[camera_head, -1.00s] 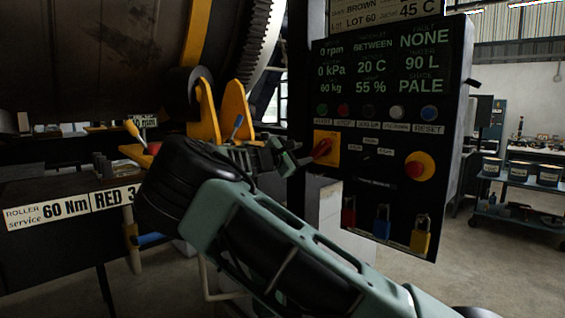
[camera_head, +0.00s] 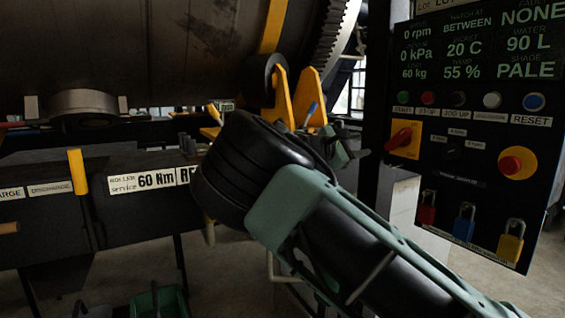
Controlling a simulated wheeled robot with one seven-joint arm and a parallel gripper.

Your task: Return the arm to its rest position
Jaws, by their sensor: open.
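My arm, black and grey-green, reaches from the lower right to the middle of the head view. My gripper (camera_head: 352,147) shows small beyond the arm's black wrist housing, just left of the control panel (camera_head: 468,130). Its jaws are open and I see nothing held in them. It looks apart from the red rotary switch (camera_head: 401,138) on its yellow plate, with a gap between them in the picture. Part of the gripper is hidden behind the wrist.
A large dark drum (camera_head: 170,50) with yellow roller brackets (camera_head: 309,94) stands behind the arm. A dark bench front (camera_head: 110,215) with labels runs along the left. Red, blue and yellow padlocks (camera_head: 465,223) hang low on the panel. A green crate (camera_head: 160,302) sits at the bottom.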

